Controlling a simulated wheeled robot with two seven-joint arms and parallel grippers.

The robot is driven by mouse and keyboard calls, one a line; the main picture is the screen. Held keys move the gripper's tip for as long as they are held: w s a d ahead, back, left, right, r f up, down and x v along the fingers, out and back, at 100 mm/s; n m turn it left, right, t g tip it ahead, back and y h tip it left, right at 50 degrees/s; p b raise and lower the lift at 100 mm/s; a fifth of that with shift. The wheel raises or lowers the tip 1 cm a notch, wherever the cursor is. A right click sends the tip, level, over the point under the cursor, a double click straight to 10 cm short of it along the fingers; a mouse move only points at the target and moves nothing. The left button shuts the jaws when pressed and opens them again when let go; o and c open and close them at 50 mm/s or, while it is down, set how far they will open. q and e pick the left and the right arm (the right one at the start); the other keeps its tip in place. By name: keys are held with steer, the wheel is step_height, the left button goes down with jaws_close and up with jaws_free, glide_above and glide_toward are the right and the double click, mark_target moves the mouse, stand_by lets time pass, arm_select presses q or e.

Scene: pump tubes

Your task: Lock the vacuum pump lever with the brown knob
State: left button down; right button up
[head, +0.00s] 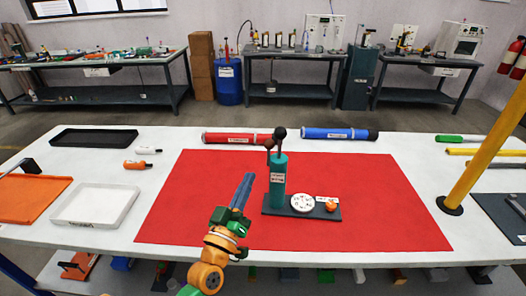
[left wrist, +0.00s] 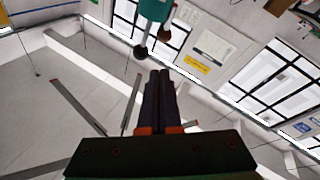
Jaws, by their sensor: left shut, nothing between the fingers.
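The vacuum pump is a teal upright cylinder (head: 278,182) on a dark base plate (head: 325,214), on the red mat. At its top are a black knob (head: 279,132) and a smaller brown knob (head: 268,143) just left of it. In the left wrist view the pump top (left wrist: 155,9) hangs in from the upper edge, with the black knob (left wrist: 140,51) and brown knob (left wrist: 164,36) beyond my fingertips. My left gripper (head: 249,176) is shut and empty, left of the pump and below its knobs, apart from it. My right gripper is not in view.
A white gauge (head: 302,202) and an orange knob (head: 331,207) sit on the pump base. A red tube (head: 235,138) and a blue tube (head: 340,134) lie behind. A yellow post (head: 488,130) stands at right. The red mat (head: 390,200) is clear right of the pump.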

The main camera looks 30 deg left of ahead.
mark_target(269, 153)
arm_select(q)
steer(key=w+a+r+n+y, duration=0.1)
steer(key=w+a+r+y, duration=0.1)
steer(key=w, duration=0.8)
steer(key=shift+w+a+r+n+p, duration=0.3)
steer(key=shift+a+p, duration=0.15)
steer(key=shift+a, duration=0.25)
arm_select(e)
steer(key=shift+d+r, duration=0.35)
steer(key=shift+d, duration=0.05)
arm_select(q)
steer(key=shift+w+a+f+g+p, duration=0.1)
steer(key=shift+w+f+g+p, duration=0.15)
steer(key=shift+w+p, duration=0.5)
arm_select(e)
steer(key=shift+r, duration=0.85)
arm_select(q)
steer(key=shift+s+r, duration=0.1)
